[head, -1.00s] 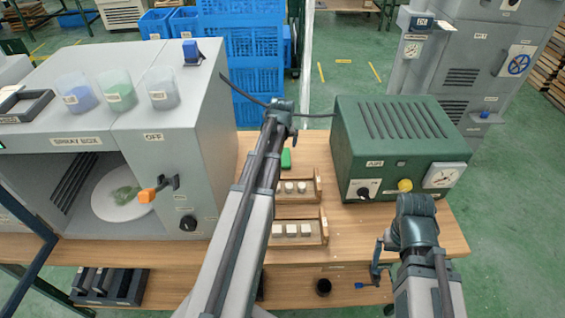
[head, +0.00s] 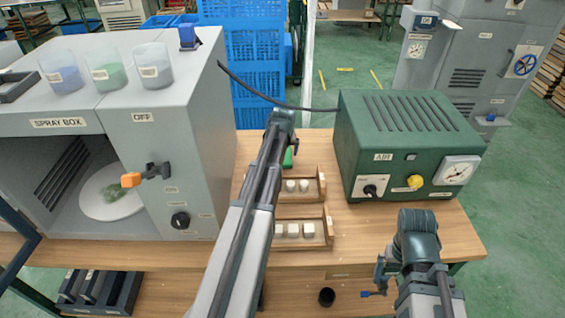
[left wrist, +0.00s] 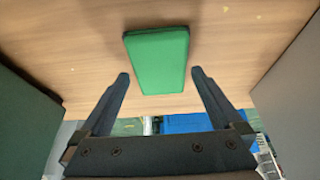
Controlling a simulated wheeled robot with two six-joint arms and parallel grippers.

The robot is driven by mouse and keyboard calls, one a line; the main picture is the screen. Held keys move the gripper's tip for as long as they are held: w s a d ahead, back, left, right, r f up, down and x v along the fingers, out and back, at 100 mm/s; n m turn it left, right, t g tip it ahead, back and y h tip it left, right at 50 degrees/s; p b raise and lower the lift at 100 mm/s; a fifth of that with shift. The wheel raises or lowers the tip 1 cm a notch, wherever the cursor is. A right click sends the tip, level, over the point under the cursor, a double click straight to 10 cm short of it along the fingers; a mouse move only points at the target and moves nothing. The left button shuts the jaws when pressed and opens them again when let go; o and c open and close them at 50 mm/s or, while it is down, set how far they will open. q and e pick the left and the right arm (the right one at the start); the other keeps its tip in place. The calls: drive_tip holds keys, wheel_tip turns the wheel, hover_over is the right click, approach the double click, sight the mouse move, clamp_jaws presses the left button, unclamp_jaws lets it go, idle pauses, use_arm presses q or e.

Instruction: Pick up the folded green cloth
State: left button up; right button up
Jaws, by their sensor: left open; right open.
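The folded green cloth (left wrist: 158,58) lies flat on the wooden table in the left wrist view. My left gripper (left wrist: 160,74) is open, its two fingers on either side of the cloth's near part as seen, with gaps on both sides; nothing is gripped. In the head view, only a small green part of the cloth (head: 288,157) shows beside my left arm, which hides the rest. My left gripper's fingers are hidden there. My right gripper (head: 377,279) is open and empty at the table's front edge.
Wooden holders with pale blocks (head: 303,244) stand in front of the cloth. A grey spray box (head: 160,120) stands left and a green air unit (head: 405,145) right. The right front tabletop is clear.

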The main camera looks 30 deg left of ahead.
use_arm(q)
drive_tip(key=shift+b+x, duration=0.4)
drive_tip(key=shift+x, duration=0.6)
drive_tip(key=shift+r, duration=0.15)
use_arm(e)
drive_tip(key=shift+f, duration=0.8)
use_arm(q)
drive_tip(key=c, duration=1.2)
drive_tip(key=shift+r, duration=0.1)
use_arm(e)
drive_tip(key=shift+r, duration=0.15)
use_arm(q)
wheel_tip(320, 180, up, 10)
drive_tip(key=p, duration=1)
use_arm(e)
wheel_tip(320, 180, up, 10)
